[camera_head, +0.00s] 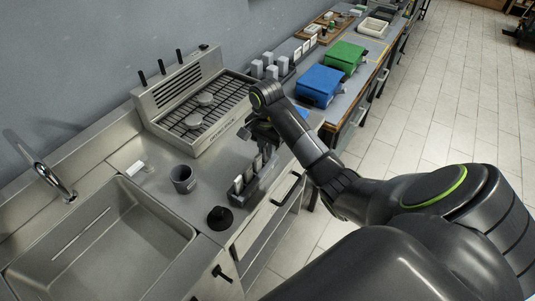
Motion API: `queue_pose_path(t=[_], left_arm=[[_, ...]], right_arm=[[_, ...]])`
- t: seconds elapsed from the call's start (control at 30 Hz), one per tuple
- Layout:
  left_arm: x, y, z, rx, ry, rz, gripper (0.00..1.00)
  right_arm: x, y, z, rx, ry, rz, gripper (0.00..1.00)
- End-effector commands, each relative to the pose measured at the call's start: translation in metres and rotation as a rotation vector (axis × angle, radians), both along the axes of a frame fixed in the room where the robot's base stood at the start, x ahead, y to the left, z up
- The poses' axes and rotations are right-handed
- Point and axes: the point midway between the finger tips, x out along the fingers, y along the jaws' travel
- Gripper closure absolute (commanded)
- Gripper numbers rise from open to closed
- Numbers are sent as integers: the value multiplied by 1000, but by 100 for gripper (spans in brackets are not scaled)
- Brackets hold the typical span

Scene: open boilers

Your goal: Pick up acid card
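A dark rack (264,183) stands near the front edge of the steel counter, with several pale upright cards in it. One card (238,185) is at its near end. I cannot read any label, so I cannot tell which is the acid card. My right gripper (262,138) reaches in from the right and points down at the far end of the rack. Its fingers are dark and small, so I cannot tell whether they are open or hold anything. The gripper hides the rack's far end. My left gripper is not in view.
A grey cup (183,180) and a black round object (220,217) stand left of the rack. A sink (100,245) is at the lower left and a boiler with a grate (205,110) behind. Blue (319,84) and green (345,56) bins stand further right.

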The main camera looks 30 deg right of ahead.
Motion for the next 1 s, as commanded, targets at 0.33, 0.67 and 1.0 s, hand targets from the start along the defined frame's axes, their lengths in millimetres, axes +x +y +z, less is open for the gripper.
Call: queue_pose_path(t=[0.33,0.67,1.0], left_arm=[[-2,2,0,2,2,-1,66],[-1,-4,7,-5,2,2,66],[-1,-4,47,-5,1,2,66]], right_arm=[[0,-1,0,-1,2,-1,100],[0,0,8,0,1,-1,100],[0,0,50,0,1,-1,100]])
